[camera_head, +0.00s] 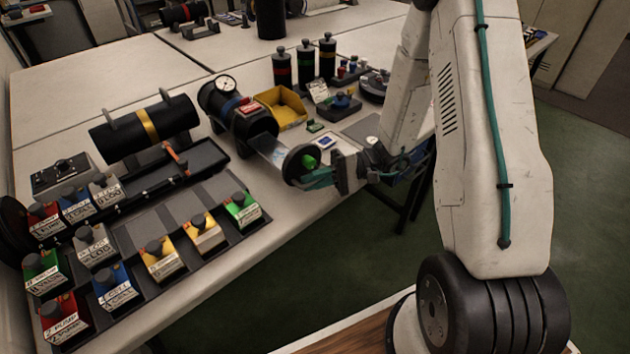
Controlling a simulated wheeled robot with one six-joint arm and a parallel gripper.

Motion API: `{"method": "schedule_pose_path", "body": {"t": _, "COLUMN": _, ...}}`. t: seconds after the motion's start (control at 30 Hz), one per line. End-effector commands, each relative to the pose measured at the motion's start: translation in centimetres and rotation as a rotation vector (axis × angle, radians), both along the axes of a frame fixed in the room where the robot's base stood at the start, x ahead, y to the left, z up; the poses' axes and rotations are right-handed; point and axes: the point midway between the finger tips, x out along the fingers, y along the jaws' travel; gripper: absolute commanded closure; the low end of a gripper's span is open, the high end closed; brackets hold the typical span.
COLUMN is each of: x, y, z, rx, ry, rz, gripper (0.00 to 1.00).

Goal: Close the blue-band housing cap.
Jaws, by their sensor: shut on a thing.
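The blue-band housing (236,113) is a dark cylinder lying on the table, with a round gauge on top and a red label near its front end. Its front end faces me and is open. A green knob shows on the cap's outer face. My gripper (320,174) reaches in from the right and is shut on the cap at its outer face. The exact finger contact is partly hidden.
A yellow bin (283,107) stands just right of the housing. A gold-band cylinder (148,127) lies to the left. Racks of labelled coloured blocks (160,258) fill the near left. Several dark bottles (305,62) stand behind. The table's near edge runs below the cap.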

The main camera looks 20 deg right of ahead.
Motion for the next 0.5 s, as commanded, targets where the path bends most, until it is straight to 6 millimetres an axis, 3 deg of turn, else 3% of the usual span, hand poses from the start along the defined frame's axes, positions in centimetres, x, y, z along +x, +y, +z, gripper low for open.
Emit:
{"method": "schedule_pose_path", "body": {"t": 0.17, "x": 2.6, "y": 0.9, "z": 0.0, "rx": -0.003, "ry": -0.006, "rz": 0.003, "gripper": 1.0}}
{"method": "schedule_pose_path", "body": {"t": 0.5, "x": 10.6, "y": 3.5, "z": 0.0, "rx": -0.002, "ry": -0.006, "rz": 0.002, "gripper": 1.0}}
